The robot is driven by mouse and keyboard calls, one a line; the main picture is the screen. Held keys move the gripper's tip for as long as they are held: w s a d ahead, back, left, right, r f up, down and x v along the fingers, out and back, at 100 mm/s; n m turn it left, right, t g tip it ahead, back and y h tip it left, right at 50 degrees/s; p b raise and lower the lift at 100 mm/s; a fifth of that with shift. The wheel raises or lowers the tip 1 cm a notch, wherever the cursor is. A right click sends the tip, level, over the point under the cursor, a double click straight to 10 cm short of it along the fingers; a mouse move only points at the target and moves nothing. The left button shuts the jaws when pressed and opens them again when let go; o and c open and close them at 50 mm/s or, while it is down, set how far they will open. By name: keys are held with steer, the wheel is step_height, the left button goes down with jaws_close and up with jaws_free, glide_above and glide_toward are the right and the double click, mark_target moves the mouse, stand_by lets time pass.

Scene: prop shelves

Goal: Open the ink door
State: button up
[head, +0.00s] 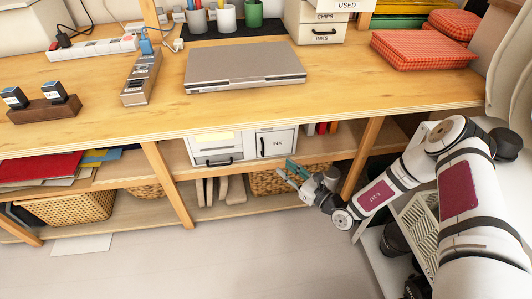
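The ink door (276,143) is a small white panel with a black label and a short upright dark handle near its left edge. It is the right part of a white cabinet (214,141) on the upper shelf under the wooden table, and it looks closed. My gripper (286,170), with teal and grey fingers, is in front of and just below the door's lower right. The fingers look spread and empty, and they appear apart from the handle. The door's lower right edge is close to the fingers in the picture.
The wooden tabletop (170,115) overhangs the shelf. A table leg (361,156) stands right of the door, beside my arm. Coloured items (321,128) sit right of the cabinet. A wicker basket (262,184) is below. The floor in front is mostly clear.

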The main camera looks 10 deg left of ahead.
mark_target(266, 153)
steer(key=b+x, duration=0.3)
steer(key=x, duration=0.7)
steer(key=shift+w+a, duration=0.25)
jaws_close()
